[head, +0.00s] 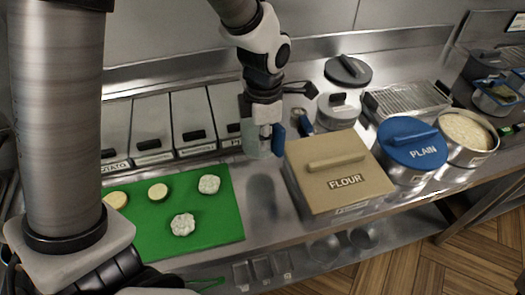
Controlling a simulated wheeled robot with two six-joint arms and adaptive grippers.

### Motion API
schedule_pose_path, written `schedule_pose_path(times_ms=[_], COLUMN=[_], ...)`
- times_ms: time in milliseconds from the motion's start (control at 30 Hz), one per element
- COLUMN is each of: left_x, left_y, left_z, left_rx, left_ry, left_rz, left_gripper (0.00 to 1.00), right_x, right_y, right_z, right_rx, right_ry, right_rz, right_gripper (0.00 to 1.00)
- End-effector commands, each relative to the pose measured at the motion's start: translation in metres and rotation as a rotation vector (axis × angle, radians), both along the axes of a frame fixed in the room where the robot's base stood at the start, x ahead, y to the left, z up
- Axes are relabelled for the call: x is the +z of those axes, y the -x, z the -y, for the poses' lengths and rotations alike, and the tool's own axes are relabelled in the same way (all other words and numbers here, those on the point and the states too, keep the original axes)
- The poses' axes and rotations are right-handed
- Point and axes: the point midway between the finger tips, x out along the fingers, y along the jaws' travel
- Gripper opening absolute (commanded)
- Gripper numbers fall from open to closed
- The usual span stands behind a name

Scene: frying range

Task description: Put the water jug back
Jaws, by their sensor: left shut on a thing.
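The water jug (249,139) is a small translucent grey-green vessel with a blue part on its right side. My left gripper (264,118) comes down from the top middle in the head view and is shut on the jug. The jug looks upright and partly hidden by the gripper. It is between the green board and the flour box, and a dark shadow lies on the counter in front of it. I cannot tell whether its base touches the counter. My right gripper is not in view.
A green board (225,225) with several pale pieces lies left. Lidded bins (150,125) stand behind it. The beige flour box (335,170) is close on the right, then the blue-lidded PLAIN tub (410,145). A bare counter strip (266,230) lies between board and box.

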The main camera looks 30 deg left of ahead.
Motion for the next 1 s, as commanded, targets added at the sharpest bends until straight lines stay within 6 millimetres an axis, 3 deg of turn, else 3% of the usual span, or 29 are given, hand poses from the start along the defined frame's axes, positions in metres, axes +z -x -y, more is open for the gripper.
schedule_pose_path(times_ms=[200,500,933,1000], left_x=[-0.042,-0.088,-0.098,-0.097], left_y=[0.002,0.003,0.002,0.003], left_z=[0.000,0.001,0.001,0.001], left_rx=[0.000,-0.001,-0.001,-0.001], left_ry=[0.000,0.001,0.000,0.000], left_rz=[-0.006,-0.004,0.000,-0.001], left_gripper=[0.00,0.00,0.00,0.30], right_x=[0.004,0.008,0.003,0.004], right_y=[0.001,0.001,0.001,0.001], right_z=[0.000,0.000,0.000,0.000], right_rx=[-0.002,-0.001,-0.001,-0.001], right_ry=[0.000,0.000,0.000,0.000], right_rz=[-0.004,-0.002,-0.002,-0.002], right_gripper=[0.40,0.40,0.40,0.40])
